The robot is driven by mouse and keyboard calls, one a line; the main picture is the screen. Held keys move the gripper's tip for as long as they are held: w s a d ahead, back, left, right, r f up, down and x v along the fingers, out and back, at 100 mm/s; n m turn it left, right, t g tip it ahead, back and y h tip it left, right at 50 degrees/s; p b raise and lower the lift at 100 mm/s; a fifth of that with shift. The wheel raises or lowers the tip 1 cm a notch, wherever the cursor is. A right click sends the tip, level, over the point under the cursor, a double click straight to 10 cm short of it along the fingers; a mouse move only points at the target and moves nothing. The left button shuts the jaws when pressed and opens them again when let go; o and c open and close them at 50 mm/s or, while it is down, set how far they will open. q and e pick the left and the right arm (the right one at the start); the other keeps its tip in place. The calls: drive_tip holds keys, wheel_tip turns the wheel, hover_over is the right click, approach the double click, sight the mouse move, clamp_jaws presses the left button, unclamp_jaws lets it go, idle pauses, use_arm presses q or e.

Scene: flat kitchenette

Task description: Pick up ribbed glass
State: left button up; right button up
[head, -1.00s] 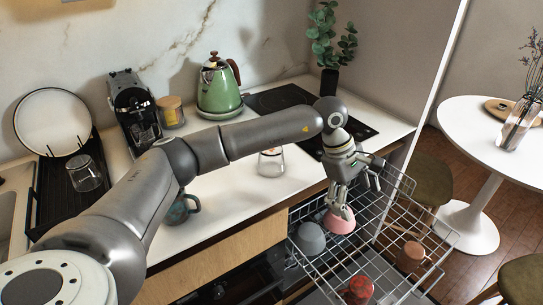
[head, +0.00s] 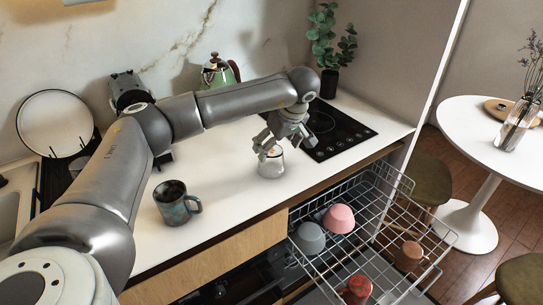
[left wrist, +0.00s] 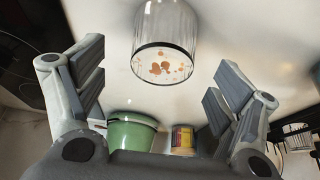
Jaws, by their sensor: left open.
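A clear glass (head: 271,164) stands on the white counter in front of the cooktop. My right gripper is not in view.
A dark blue-brown mug (head: 175,203) stands nearer the counter's front. A green kettle (head: 217,72) and black cooktop (head: 325,130) are behind.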

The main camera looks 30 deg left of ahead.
sight(272, 151)
use_arm(q)
drive_tip(key=x, duration=0.2)
drive_tip(key=p+x, duration=0.1)
drive_tip(key=x, duration=0.1)
drive_tip(key=shift+a+f, duration=0.1)
drive_tip(key=shift+a, duration=0.25)
drive_tip(key=shift+c, duration=0.4)
drive_tip(key=c, duration=1.3)
